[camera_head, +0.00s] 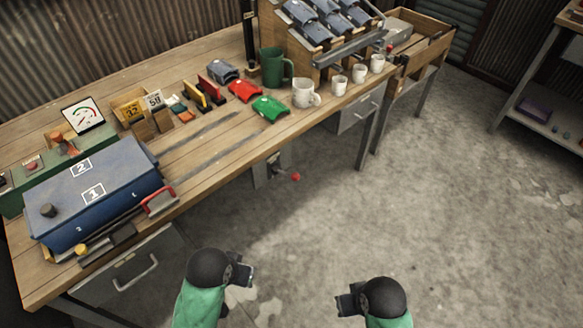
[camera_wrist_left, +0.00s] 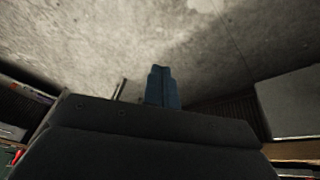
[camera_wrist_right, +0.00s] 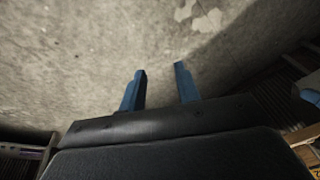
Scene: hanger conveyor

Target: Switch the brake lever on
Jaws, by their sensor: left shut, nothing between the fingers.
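A lever with a red ball knob (camera_head: 295,177) sticks out from a grey plate (camera_head: 262,174) under the front edge of the workbench. It looks like the brake lever, but no label on it is readable. My left gripper (camera_head: 243,273) is in front of the bench, below and to the left of the knob in the head view, apart from it. Its blue fingers (camera_wrist_left: 162,87) are together and empty. My right gripper (camera_head: 347,299) is further right over the floor, with its fingers (camera_wrist_right: 160,88) apart and nothing between them. The lever does not show clearly in the wrist views.
The wooden workbench (camera_head: 205,150) carries a blue box (camera_head: 120,190) with a red handle (camera_head: 159,201), a gauge (camera_head: 83,115), red and green parts, and several mugs. A drawer (camera_head: 135,272) sits under its left end. The concrete floor (camera_head: 400,180) on the right is clear.

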